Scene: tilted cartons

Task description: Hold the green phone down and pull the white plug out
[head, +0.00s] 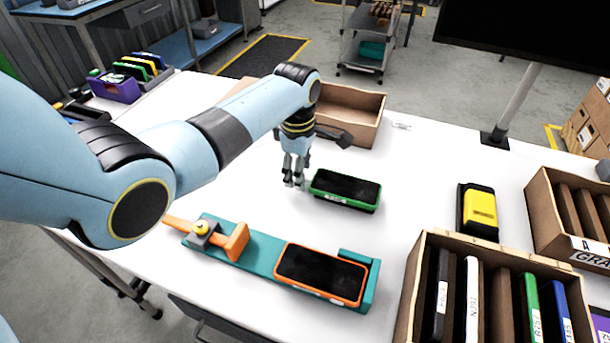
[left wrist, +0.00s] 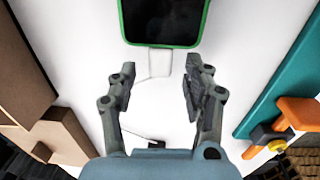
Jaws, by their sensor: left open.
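The green phone (head: 345,188) lies flat on the white table, dark screen up; its green edge also shows at the top of the left wrist view (left wrist: 162,22). The white plug (left wrist: 160,63) is at the phone's near edge in that view, touching it and pale against the table. In the head view I cannot make the plug out clearly. My left gripper (head: 293,182) points down just left of the phone. In the left wrist view its open fingers (left wrist: 160,82) stand on both sides of the plug, with gaps. My right gripper is in neither view.
An orange phone (head: 321,273) lies in a teal fixture (head: 255,262) with an orange clamp (head: 237,241) in front. A cardboard tray (head: 350,113) stands behind my gripper. A yellow-and-black device (head: 480,209) and a slotted wooden box (head: 423,262) are at right. The table right of the green phone is clear.

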